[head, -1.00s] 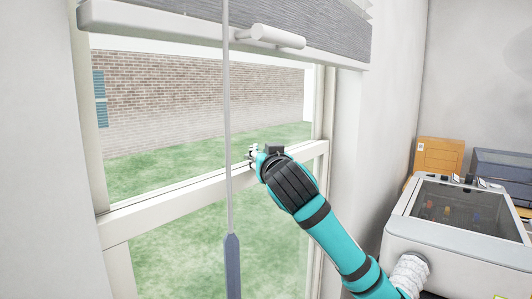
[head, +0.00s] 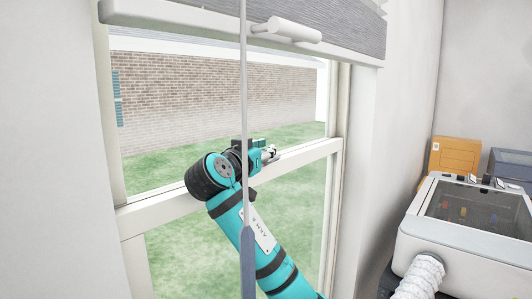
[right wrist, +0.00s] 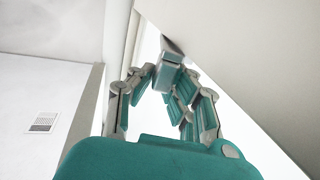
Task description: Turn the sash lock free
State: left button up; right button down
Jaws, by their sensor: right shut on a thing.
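The sash lock is on the window's white middle rail (head: 315,152), and my gripper's fingers largely hide it. My right gripper (head: 269,154) is at the rail, shut on the sash lock, with its wrist to the left and its fingers pointing right. In the right wrist view, the gripper's teal and grey fingers (right wrist: 172,85) close in beside a white surface. The lock's lever cannot be made out clearly there. My left gripper is in neither view.
A blind wand (head: 247,262) hangs in front of my right arm. The raised grey blind (head: 345,25) with its white bottom bar is above. A white machine with a clear lid (head: 450,245) and an orange box (head: 455,155) stand at the right.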

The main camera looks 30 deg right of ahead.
jog(key=shift+f, duration=0.2)
jog(key=c, duration=1.2)
grip_release()
jog(key=shift+a+r, duration=0.15)
jog(key=shift+c, duration=0.2)
notch_tip(320, 180, up, 10)
